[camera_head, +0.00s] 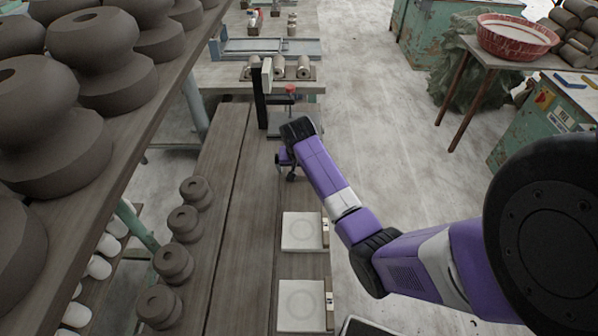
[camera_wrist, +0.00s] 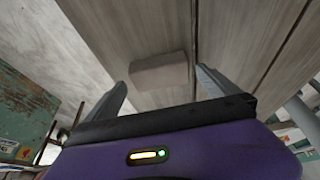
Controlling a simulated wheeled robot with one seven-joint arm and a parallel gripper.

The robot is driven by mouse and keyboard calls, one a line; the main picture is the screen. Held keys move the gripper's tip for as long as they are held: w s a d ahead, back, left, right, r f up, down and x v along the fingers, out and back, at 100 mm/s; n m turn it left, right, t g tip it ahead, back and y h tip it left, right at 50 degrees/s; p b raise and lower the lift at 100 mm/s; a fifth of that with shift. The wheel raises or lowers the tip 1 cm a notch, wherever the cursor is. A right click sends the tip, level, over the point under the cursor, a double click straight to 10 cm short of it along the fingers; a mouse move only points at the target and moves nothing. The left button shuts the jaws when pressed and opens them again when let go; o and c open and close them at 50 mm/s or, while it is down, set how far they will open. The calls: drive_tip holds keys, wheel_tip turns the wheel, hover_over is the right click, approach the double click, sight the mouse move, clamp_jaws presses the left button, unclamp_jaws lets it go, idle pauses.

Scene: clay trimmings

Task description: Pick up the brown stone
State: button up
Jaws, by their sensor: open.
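A grey-brown block, which I take for the brown stone (camera_wrist: 158,72), lies on the wooden planks in the wrist view. It sits ahead of my gripper (camera_wrist: 161,80), between the lines of the two spread fingers, with a visible gap on each side. My gripper is open and holds nothing. In the head view my gripper (camera_head: 289,165) is low over the far part of the plank bench (camera_head: 255,190). The stone cannot be made out there; my arm probably hides it.
Two pale square tiles (camera_head: 302,231) lie on the bench nearer me. Dark ring-shaped clay pieces (camera_head: 184,222) line its left side. A black upright stand (camera_head: 261,97) with a red knob is just beyond my gripper. A shelf of clay pots (camera_head: 93,60) overhangs at left.

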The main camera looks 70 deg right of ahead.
sight(299, 172)
drive_tip(key=shift+x, duration=0.9)
drive_tip(key=c, duration=1.6)
drive_tip(key=shift+r, duration=0.1)
wheel_tip(299, 172, up, 20)
drive_tip(key=shift+f+b, duration=0.1)
drive_tip(key=shift+b, duration=1)
